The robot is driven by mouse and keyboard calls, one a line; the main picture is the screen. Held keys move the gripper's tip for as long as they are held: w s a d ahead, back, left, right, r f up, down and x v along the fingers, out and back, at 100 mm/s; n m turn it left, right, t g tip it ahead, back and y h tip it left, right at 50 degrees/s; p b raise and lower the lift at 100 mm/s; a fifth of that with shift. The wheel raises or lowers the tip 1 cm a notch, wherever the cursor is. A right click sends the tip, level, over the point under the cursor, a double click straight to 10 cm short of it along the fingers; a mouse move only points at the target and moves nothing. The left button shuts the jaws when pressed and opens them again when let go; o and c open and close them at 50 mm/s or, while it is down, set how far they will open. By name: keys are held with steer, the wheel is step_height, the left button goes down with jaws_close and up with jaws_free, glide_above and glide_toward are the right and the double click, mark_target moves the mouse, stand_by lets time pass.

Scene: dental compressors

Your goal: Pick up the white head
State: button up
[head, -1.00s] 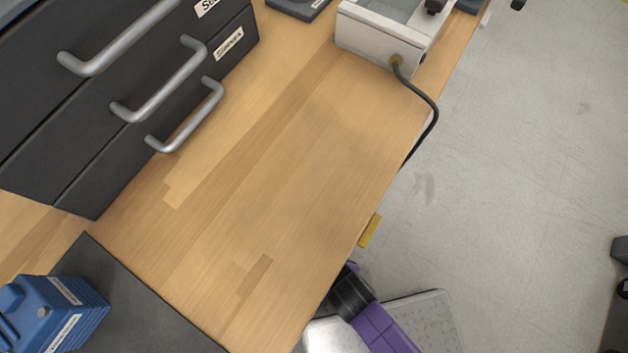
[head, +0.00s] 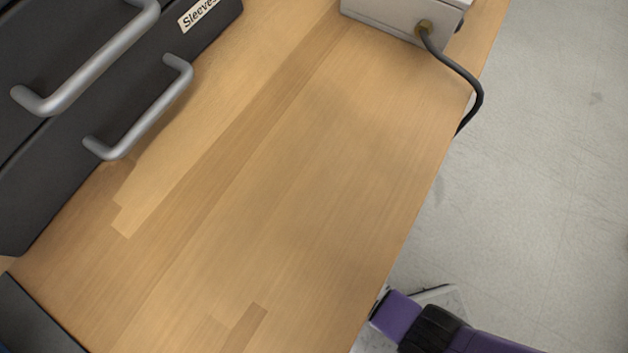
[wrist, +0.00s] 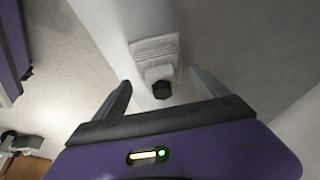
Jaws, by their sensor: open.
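A small white ribbed block (wrist: 155,50) with a black knob shows in the wrist view, on a pale surface beyond my fingertips. It looks like the white head, though its full shape is hard to tell. My gripper (wrist: 160,80) is open, its two fingers spread on either side of the block's near end in the picture. I cannot tell how far apart they are in depth, and nothing shows held. The head view shows neither the white block nor the fingertips, only part of my purple arm at the bottom right.
A wooden bench (head: 270,170) is mostly bare. A dark drawer unit (head: 50,160) with metal handles stands at the left. A white box (head: 395,15) with a black cable sits at the back. A dark mat (head: 35,320) lies at the lower left. Grey floor is clear at right.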

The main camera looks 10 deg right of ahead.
steer(key=b+x, duration=0.1)
steer(key=x, duration=0.2)
steer(key=shift+f, duration=0.15)
steer(key=shift+w, duration=0.1)
jaws_close()
